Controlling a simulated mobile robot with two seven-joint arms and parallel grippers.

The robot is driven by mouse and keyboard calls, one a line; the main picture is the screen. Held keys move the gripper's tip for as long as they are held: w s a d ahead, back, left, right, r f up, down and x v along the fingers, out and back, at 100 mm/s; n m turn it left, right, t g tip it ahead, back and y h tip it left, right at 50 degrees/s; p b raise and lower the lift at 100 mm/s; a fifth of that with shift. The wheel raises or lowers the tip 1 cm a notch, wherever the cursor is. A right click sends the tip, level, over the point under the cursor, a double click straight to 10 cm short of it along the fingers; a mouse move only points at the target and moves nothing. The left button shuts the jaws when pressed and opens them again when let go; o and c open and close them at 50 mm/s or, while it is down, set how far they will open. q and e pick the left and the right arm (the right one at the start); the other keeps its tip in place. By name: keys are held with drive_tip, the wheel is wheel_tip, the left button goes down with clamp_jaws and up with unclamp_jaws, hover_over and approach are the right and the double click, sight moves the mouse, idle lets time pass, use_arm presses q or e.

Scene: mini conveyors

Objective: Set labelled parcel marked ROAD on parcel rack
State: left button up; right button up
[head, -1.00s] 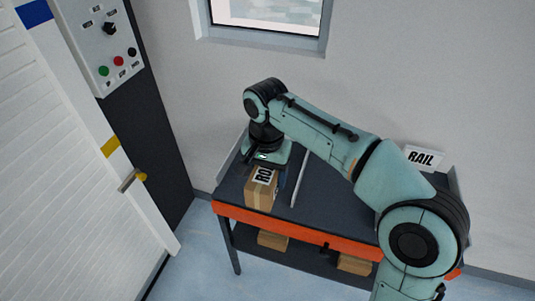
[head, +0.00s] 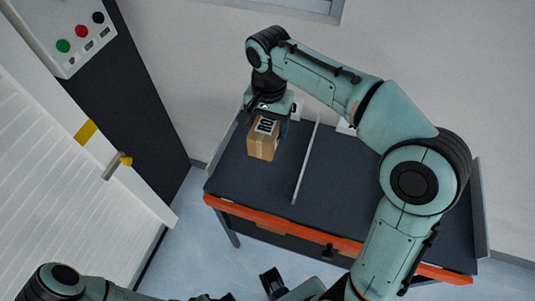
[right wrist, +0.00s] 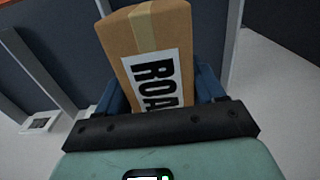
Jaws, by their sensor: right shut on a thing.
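The brown parcel (head: 262,147) with a white ROAD label is in my right gripper (head: 268,120). In the right wrist view, the parcel (right wrist: 185,25) sits between the blue fingers of the gripper (right wrist: 160,92), its label facing the camera. The parcel rack (head: 350,190) has a dark top, an orange front edge and a thin upright divider. The parcel is over the left section, left of the divider; I cannot tell whether its base touches the top. Part of my left arm (head: 65,283) shows at the bottom left; its gripper's jaws are not clear.
A white door (head: 50,180) with a handle (head: 115,167) and a control panel (head: 75,30) stand at the left. The wall rises behind the rack. The rack top is clear in front of the parcel and right of the divider (head: 306,165).

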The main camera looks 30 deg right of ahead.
drive_tip(key=shift+f+b, duration=1.25)
drive_tip(key=shift+f, duration=7.25)
drive_tip(key=shift+f, duration=0.2)
drive_tip(key=o, duration=1.3)
drive_tip(key=shift+s, duration=0.1)
drive_tip(key=shift+r, duration=0.2)
